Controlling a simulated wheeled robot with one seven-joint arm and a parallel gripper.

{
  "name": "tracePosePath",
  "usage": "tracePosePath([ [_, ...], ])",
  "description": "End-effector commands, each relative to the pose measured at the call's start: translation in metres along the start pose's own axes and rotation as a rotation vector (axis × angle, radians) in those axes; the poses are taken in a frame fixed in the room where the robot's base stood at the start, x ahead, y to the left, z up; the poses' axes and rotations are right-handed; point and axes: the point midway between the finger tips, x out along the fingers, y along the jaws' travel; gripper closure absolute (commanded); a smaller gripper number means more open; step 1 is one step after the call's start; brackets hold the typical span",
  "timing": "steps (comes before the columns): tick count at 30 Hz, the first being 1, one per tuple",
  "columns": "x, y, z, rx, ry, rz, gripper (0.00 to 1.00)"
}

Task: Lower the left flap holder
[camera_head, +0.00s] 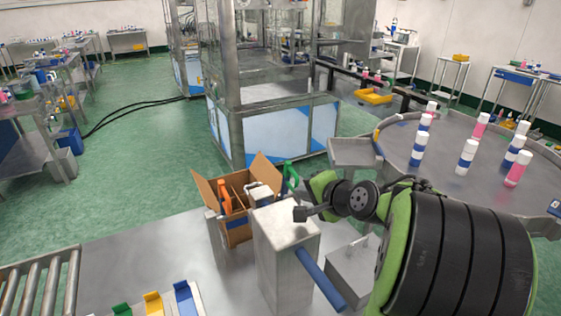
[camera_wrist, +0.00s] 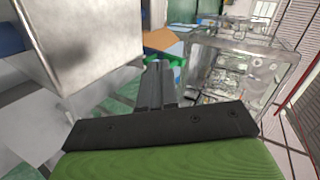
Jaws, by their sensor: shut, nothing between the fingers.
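The open cardboard box (camera_head: 238,230) stands on the metal table, with flaps spread at left and right. An orange upright piece (camera_head: 224,198) is at its left side, and a green upright piece (camera_head: 291,176) is at its right. I cannot tell for certain which part is the left flap holder.
The tall grey metal block (camera_head: 279,265) with a blue bar (camera_head: 320,279) stands just right of the box. A round table (camera_head: 435,178) with several bottles is at right. A roller conveyor (camera_head: 38,285) is at lower left. Bare tabletop (camera_head: 140,255) lies left of the box.

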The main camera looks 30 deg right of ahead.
Motion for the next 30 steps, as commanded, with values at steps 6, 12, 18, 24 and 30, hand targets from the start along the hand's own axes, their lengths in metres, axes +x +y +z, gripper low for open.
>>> tracePosePath([
  [6,-0.005,0.002,-0.050,0.208,0.068,-0.117,1.00],
  [12,0.027,-0.001,-0.051,0.205,0.063,-0.116,1.00],
  [18,0.072,-0.006,-0.054,0.203,0.062,-0.115,1.00],
  [24,0.107,-0.021,-0.059,0.201,0.065,-0.116,1.00],
  [30,0.122,-0.031,-0.063,0.204,0.066,-0.110,1.00],
])
